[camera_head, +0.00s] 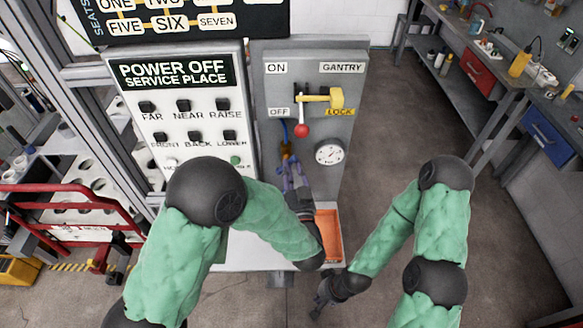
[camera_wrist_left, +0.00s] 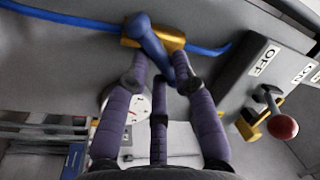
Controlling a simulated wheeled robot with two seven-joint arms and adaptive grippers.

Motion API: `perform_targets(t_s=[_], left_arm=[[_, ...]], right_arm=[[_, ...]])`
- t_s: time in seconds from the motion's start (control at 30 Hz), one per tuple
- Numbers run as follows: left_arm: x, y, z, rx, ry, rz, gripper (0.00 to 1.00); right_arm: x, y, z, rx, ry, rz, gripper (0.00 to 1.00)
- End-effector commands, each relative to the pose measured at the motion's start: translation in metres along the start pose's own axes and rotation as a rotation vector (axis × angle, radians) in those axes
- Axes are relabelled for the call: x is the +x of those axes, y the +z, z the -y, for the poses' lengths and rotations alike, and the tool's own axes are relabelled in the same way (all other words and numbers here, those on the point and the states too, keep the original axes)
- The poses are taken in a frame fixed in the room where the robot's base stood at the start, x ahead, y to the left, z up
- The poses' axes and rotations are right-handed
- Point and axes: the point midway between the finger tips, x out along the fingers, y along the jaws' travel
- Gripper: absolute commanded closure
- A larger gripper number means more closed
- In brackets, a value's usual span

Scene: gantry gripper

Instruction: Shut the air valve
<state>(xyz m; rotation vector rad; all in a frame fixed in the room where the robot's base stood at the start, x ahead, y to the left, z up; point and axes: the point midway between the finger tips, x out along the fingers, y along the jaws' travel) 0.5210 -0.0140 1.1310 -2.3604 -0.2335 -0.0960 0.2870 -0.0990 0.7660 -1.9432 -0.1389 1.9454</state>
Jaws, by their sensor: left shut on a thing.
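The air valve has a brass body (camera_head: 286,148) on a blue hose, low on the grey gantry panel; it also shows in the left wrist view (camera_wrist_left: 173,40). Its blue handle (camera_wrist_left: 150,44) lies at a slant across the brass body and the hose line. My left gripper (camera_head: 291,168) is at the valve, its purple fingers (camera_wrist_left: 163,74) on both sides of the handle's near end and shut on it. The handle is too small to read in the head view. My right gripper (camera_head: 319,300) hangs low, away from the panel, and its fingers are too small to read.
A white button panel (camera_head: 190,80) stands left. An orange tray (camera_head: 328,232) lies below. Floor to the right is clear.

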Motion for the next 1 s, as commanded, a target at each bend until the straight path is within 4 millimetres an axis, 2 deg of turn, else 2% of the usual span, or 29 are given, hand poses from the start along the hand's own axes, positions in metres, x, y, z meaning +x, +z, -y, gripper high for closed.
perform_targets(t_s=[0.03,0.6,1.0], left_arm=[[-0.0022,0.0056,-0.0031,0.052,0.010,0.000,1.00],[-0.0029,0.0117,-0.0066,0.557,0.012,-0.104,1.00],[-0.0032,0.0143,-0.0075,0.763,0.013,-0.146,1.00]], right_arm=[[-0.0007,0.0000,0.0003,0.000,0.000,0.000,1.00],[-0.0035,0.0001,0.0012,0.000,0.000,0.000,1.00],[-0.0036,0.0002,0.0013,0.000,0.000,0.000,1.00]])
